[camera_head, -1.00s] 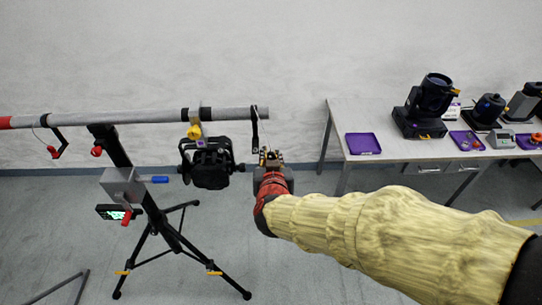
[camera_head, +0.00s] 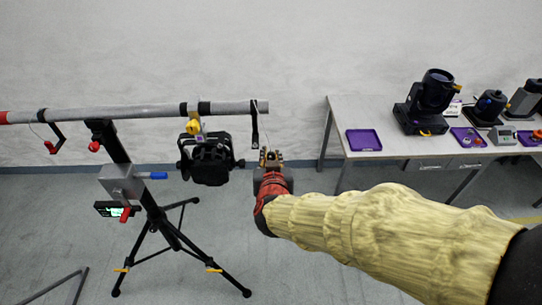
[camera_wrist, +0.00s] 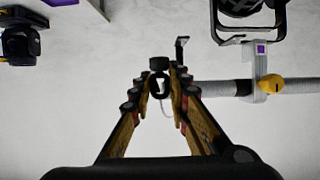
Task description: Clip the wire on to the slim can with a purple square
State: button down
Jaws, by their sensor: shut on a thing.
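A black can (camera_head: 208,163) hangs under a grey pipe near its right end, on a clamp with a yellow knob. In the wrist view its frame (camera_wrist: 251,28) is at the top right, and a purple square (camera_wrist: 261,48) shows on the clamp. My gripper (camera_head: 268,156) is right of the can, below and just beyond the pipe's end. In the wrist view my gripper (camera_wrist: 159,82) is shut on a small dark clip (camera_wrist: 158,64). A thin pale wire (camera_wrist: 168,110) loops beside it. The clip is apart from the can.
The grey pipe (camera_head: 120,112) rests on a black tripod stand (camera_head: 160,225). A table (camera_head: 400,153) at the right holds a purple tray (camera_head: 363,140) and a moving-head lamp (camera_head: 432,95).

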jog(key=shift+f+b, duration=0.8)
jog(key=shift+f, duration=0.35)
jog(key=shift+w+a+f+p, duration=0.1)
jog(key=shift+w+a+p, duration=1.05)
jog(key=shift+w+a, duration=1.35)
jog(key=shift+w+a+f+p, duration=0.1)
jog(key=shift+w+a+p, duration=1.1)
jog(key=shift+w+a, duration=1.3)
jog(key=shift+w+a+f+p, duration=0.1)
jog(key=shift+w+a+p, duration=1.4)
jog(key=shift+a, duration=1.6)
jog(key=shift+w+a, duration=0.25)
jog(key=shift+w, duration=0.3)
jog(key=shift+b, duration=0.65)
jog(key=shift+s+f, duration=0.1)
jog(key=shift+f, duration=0.15)
